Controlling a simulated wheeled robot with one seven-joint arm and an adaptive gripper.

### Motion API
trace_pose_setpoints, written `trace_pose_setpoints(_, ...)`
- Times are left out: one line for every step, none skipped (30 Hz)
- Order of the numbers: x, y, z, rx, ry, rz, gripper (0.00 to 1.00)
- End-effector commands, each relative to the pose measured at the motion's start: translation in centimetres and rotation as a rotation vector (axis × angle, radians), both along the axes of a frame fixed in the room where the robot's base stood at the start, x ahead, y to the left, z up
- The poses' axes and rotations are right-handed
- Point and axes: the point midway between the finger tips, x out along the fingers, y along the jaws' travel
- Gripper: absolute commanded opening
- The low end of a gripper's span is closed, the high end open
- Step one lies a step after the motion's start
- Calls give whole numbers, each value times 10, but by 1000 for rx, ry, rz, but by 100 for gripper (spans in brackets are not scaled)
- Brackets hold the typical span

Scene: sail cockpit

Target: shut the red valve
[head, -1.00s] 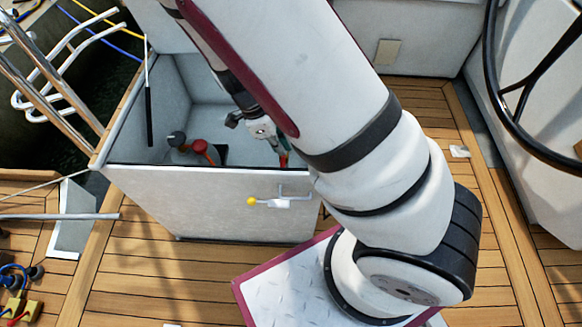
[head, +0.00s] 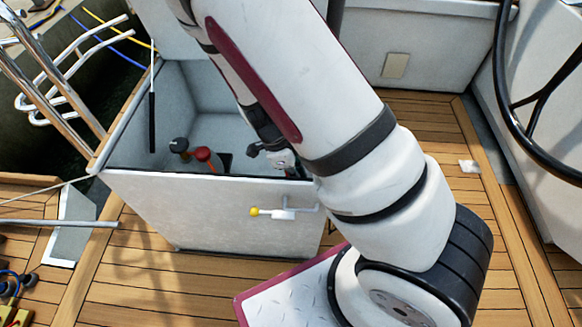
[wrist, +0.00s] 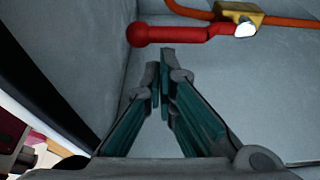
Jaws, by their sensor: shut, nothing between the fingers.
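The red valve lever (wrist: 180,34) with a round ball end shows at the top of the wrist view. It lies roughly level in the picture and joins a brass valve body (wrist: 240,12) on an orange pipe (wrist: 290,21). My gripper (wrist: 160,72) is shut and empty. Its fingertips appear just below the lever in the picture; I cannot tell whether they touch it. In the head view my wrist is low over the right side of the open locker (head: 205,222), and the fingers are hidden.
A yellow-tipped latch (head: 283,213) sits on the locker's front. A black steering wheel (head: 508,100) is at the right. Wooden deck (head: 430,130) lies open between.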

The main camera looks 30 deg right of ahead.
Motion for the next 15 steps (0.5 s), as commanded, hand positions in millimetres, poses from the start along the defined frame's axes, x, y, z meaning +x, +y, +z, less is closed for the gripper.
trace_pose_setpoints(-1, -2, -7, -1, 1, -1, 0)
trace_pose_setpoints(-2, -3, -9, -1, 2, -1, 0)
trace_pose_setpoints(-2, -3, -12, -1, 2, 0, 0)
trace_pose_setpoints(-2, -4, -13, 0, 1, 0, 0)
trace_pose_setpoints(-2, -4, -14, 0, 1, 0, 0)
trace_pose_setpoints(-3, -4, -15, 0, 0, 0, 0)
trace_pose_setpoints(-3, -4, -15, 0, 0, 0, 0)
trace_pose_setpoints(-3, -4, -15, 0, 0, 1, 0)
trace_pose_setpoints(-3, -4, -15, 0, 0, 1, 0)
trace_pose_setpoints(-3, -4, -15, 0, 0, 1, 0)
trace_pose_setpoints(-3, -4, -15, 0, 0, 1, 0)
trace_pose_setpoints(-3, -4, -15, 0, 0, 1, 0)
trace_pose_setpoints(-3, -4, -15, 0, 0, 1, 0)
trace_pose_setpoints(-3, -4, -15, 0, 0, 1, 0)
trace_pose_setpoints(-3, -4, -15, 0, 0, 1, 0)
